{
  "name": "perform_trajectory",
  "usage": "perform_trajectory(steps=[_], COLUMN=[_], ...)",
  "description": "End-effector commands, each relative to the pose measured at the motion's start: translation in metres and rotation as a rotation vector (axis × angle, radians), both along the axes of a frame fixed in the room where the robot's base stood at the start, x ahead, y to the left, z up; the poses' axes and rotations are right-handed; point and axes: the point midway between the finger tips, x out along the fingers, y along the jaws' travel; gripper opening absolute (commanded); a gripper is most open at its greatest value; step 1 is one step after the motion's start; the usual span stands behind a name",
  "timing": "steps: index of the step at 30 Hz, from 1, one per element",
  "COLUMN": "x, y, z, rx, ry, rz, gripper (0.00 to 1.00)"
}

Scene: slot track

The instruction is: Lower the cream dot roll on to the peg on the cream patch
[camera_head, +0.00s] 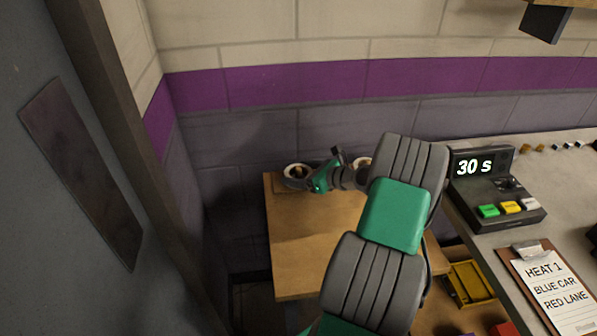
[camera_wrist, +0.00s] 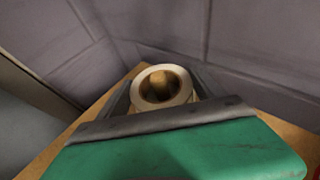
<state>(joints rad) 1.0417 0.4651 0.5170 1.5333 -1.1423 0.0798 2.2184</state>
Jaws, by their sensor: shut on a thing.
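My gripper (camera_wrist: 162,100) is shut on a cream roll (camera_wrist: 163,71), with one finger on each side of it. The roll is a pale ring with its open hole facing my wrist camera. Something brown shows inside the hole; I cannot tell whether it is a peg or the wood below. In the head view the roll (camera_head: 297,165) is at the back left corner of the wooden table (camera_head: 300,240), at my green gripper's end. The cream patch and any dot are not visible. I cannot tell whether the roll touches the table.
A second pale round thing (camera_head: 361,162) shows at the table's back edge, partly hidden by my arm. Walls stand close behind and left. A grey counter (camera_head: 560,195) at right holds a timer box (camera_head: 485,165) and a clipboard (camera_head: 549,290). The table's front left is clear.

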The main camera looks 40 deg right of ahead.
Motion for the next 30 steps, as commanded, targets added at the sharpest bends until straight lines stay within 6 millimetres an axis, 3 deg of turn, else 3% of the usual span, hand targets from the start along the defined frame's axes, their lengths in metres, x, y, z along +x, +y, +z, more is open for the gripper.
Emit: perform_trajectory(steps=[1, 2, 10, 19, 30], x=[0.0, 0.0, 0.0, -0.005, -0.063], y=[0.0, 0.0, 0.0, -0.003, -0.023], z=[0.0, 0.0, 0.0, 0.003, 0.028], rx=[0.0, 0.0, 0.0, -0.001, 0.0], ry=[0.0, 0.0, 0.0, 0.0, 0.0], rz=[0.0, 0.0, 0.0, -0.003, -0.002], gripper=[0.36, 0.78, 1.0, 1.0, 1.0])
